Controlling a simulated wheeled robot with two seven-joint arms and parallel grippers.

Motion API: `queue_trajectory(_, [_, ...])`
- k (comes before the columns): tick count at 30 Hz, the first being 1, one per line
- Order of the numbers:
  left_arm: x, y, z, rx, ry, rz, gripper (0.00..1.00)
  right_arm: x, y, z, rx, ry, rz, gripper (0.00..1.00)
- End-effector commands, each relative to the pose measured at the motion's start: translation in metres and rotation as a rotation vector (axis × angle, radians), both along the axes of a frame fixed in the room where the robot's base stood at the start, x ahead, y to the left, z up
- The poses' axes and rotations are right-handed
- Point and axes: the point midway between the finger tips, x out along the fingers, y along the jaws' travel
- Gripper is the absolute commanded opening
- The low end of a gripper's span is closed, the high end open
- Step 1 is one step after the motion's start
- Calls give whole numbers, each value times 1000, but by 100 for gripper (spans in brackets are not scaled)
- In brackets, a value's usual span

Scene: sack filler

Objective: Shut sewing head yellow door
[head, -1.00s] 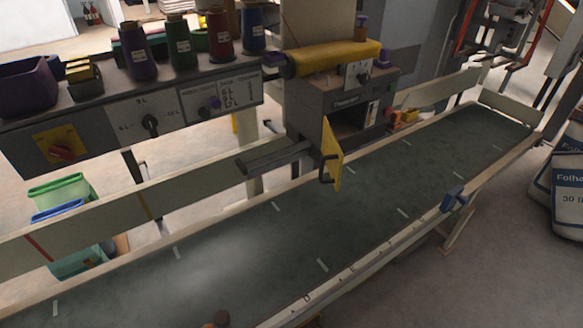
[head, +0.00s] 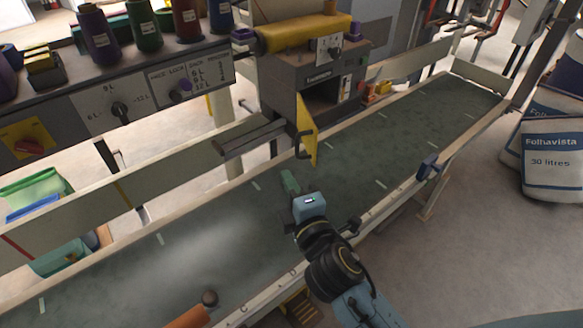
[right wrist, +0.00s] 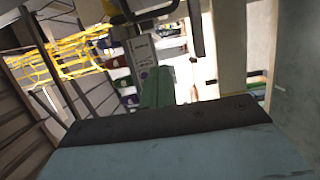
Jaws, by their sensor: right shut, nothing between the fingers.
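The grey sewing head (head: 285,88) stands at the back edge of the conveyor, its dark front opening uncovered. Its yellow door (head: 308,130) hangs open, swung out toward me and seen nearly edge-on, with a dark handle (head: 299,146) on its outer side. My right gripper (head: 288,180) has its green fingers closed and empty. It is over the belt, in front of and below the door, apart from it in the picture. The closed fingers (right wrist: 157,88) also show in the right wrist view. My left gripper is not in view.
The green conveyor belt (head: 420,125) runs beneath, with a pale front rail and a blue clamp (head: 428,166). A grey bar (head: 250,139) juts left from the sewing head. A control panel with thread spools (head: 145,25) stands left. Filled sacks (head: 553,160) stand right.

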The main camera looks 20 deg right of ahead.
Motion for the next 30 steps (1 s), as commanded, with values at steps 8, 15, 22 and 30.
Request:
queue_trajectory(8, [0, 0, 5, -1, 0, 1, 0, 50, 2, 1, 0, 0, -1, 0])
queue_trajectory(15, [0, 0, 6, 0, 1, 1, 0, 97, 4, 0, 2, 3, -1, 0])
queue_trajectory(22, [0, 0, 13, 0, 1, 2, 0, 84, -28, -1, 1, 5, -1, 0])
queue_trajectory(30, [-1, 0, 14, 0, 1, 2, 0, 82, -34, -2, 4, 4, 0, 0])
